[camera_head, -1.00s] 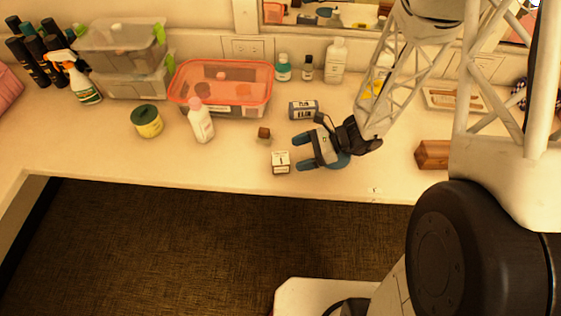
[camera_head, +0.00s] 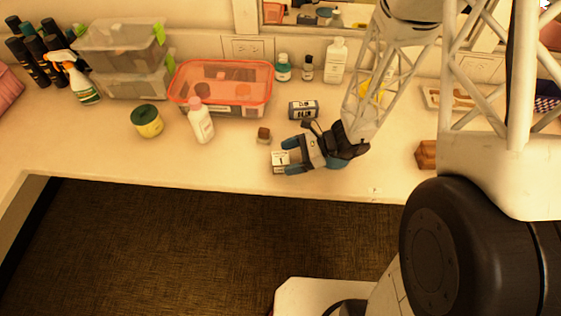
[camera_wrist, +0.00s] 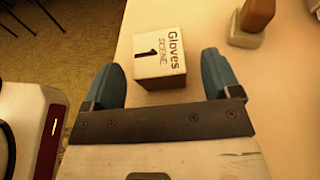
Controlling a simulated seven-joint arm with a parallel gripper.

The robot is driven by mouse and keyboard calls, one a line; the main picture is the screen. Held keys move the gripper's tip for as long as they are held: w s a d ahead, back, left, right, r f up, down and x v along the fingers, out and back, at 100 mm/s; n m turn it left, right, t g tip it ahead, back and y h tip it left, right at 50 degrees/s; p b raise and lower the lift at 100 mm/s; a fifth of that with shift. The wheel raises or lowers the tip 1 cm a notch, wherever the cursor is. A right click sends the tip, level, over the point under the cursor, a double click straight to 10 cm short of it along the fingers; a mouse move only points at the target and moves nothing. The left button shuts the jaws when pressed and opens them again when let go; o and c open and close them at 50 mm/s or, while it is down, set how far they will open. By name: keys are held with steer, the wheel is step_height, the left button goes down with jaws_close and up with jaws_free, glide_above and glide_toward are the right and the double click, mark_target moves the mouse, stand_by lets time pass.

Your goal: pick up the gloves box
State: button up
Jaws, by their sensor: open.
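The gloves box (camera_wrist: 160,53) is a small white box with black lettering, "Gloves" and a "1", on its top. It also shows near the counter's front edge in the head view (camera_head: 279,161). My gripper (camera_wrist: 165,82) is open, with blue fingers. In the wrist view the box lies ahead, between the lines of the two fingers, with its near side about level with the tips. In the head view my gripper (camera_head: 287,157) reaches the box from the right. I cannot tell whether a finger touches it.
A small brown-topped block (camera_head: 263,134) stands just behind the box; it also shows at right in the wrist view (camera_wrist: 251,22). A labelled dark box (camera_head: 303,109) lies farther back. A white bottle (camera_head: 201,124) and red-rimmed bin (camera_head: 222,87) stand to the left. The counter's front edge is close.

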mark_target(280, 157)
steer(key=shift+x, duration=1.55)
steer(key=c, duration=1)
steer(key=shift+c, duration=0.2)
steer(key=shift+r, duration=0.15)
steer(key=shift+r, duration=4.9)
